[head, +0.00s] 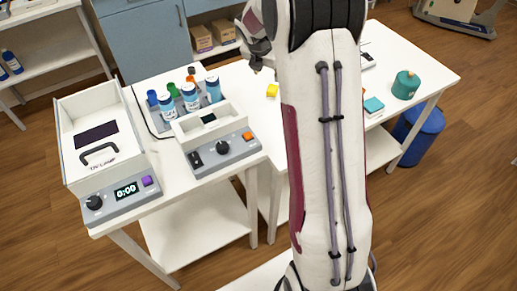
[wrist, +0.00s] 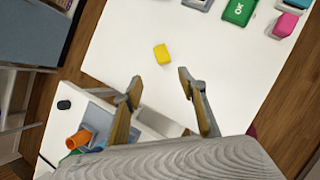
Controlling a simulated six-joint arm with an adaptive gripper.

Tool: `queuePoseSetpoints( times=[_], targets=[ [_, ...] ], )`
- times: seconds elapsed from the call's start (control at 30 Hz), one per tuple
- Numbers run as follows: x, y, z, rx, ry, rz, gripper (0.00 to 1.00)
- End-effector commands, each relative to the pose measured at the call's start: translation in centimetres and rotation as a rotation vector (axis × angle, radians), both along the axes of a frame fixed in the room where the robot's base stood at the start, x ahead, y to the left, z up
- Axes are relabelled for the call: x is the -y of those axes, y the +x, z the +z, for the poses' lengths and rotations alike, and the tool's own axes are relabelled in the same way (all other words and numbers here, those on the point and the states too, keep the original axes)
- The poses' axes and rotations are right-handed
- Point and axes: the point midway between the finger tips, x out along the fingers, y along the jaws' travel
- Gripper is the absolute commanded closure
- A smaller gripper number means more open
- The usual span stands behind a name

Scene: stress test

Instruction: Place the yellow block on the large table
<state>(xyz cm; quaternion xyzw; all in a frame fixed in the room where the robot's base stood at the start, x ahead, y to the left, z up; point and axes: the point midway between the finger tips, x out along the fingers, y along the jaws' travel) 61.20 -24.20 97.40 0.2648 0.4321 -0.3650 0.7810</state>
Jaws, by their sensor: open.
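The yellow block (head: 272,90) lies on the white top of the large table (head: 427,66), near its left part in the head view. In the wrist view the yellow block (wrist: 162,54) lies alone on the bare white surface, ahead of the fingertips. My gripper (wrist: 160,80) is open and empty, with its two fingers apart and the block beyond them, not between them. In the head view my gripper (head: 254,50) shows partly at the left of my arm, above and behind the block. My arm hides the middle of the large table in the head view.
A smaller white table at left holds a UV lamp box (head: 95,140), a device with a knob (head: 222,148) and several bottles (head: 190,97). A teal round object (head: 405,85) and a teal block (head: 374,104) sit at right.

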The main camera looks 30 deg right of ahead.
Motion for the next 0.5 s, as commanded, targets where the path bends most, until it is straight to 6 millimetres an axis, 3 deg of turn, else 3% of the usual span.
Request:
queuePoseSetpoints(
  times=[0.2,0.5],
  targets=[
    [-3.0,-2.7,4.4,0.094,0.101,-0.196,0.59],
    [-7.1,-7.4,9.2,0.213,0.263,-0.481,0.59]
  ],
)
